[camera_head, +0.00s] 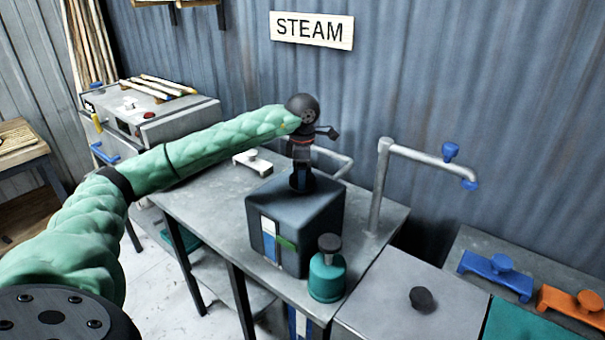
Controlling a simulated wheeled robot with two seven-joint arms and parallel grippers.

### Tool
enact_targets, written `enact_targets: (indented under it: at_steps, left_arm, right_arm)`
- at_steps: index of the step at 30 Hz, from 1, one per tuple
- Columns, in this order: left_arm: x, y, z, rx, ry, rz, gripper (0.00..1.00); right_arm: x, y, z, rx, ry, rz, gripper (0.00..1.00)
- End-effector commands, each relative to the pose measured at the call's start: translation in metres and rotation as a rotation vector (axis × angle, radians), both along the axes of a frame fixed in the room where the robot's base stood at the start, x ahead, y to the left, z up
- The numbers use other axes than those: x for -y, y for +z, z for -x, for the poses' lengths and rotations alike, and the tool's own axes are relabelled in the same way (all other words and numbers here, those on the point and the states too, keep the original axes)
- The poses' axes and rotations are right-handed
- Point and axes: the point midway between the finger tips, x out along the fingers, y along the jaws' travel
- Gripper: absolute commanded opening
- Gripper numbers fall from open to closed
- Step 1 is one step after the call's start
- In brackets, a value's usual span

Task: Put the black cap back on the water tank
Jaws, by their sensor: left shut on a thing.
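The water tank (273,205) is a dark blue-grey box on the metal table, with a blue-and-white level strip and a green label on its front. My left gripper (301,186) points down at the middle of the tank's top. It is shut on a small dark thing that looks like the black cap, mostly hidden by the fingers. The cap is at or just above the tank's top; I cannot tell whether it touches. The tank's opening is hidden. My right gripper is out of view.
A teal bottle (327,275) with a dark top stands close to the tank's front right. A grey pipe with blue taps (420,158) rises behind at right. A dark round knob (422,299) sits on the grey surface at right. Blue (497,270) and orange (575,304) fixtures lie farther right.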

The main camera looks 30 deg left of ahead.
Motion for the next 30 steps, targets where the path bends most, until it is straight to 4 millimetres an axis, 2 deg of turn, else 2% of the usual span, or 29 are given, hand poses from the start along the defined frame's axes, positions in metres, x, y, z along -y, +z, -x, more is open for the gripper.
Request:
enact_targets:
  at_steps: [10, 11, 14, 15, 20, 22, 30]
  left_arm:
    - [0.0000, -0.0014, 0.0000, 0.000, 0.000, 0.000, 0.45]
    - [0.0000, -0.0014, 0.0000, 0.000, 0.000, 0.000, 0.72]
    - [0.0000, -0.0014, 0.0000, 0.000, 0.000, 0.000, 0.92]
    - [0.0000, -0.0014, 0.0000, 0.000, 0.000, 0.000, 0.94]
    - [0.0000, -0.0013, 0.0000, 0.000, 0.000, 0.000, 0.94]
    - [0.0000, -0.0014, 0.0000, 0.000, 0.000, 0.000, 1.00]
    - [0.0001, -0.0014, -0.0001, 0.000, 0.000, 0.000, 1.00]
  right_arm:
    - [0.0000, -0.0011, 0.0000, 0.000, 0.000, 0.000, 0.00]
    - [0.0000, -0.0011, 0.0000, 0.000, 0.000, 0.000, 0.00]
    - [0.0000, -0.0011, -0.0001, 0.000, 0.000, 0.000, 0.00]
    - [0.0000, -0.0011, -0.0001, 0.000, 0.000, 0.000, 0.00]
    - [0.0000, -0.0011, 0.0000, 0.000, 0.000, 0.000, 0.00]
    - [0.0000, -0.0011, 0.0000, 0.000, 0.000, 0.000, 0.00]
    - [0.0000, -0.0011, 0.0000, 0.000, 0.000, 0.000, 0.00]
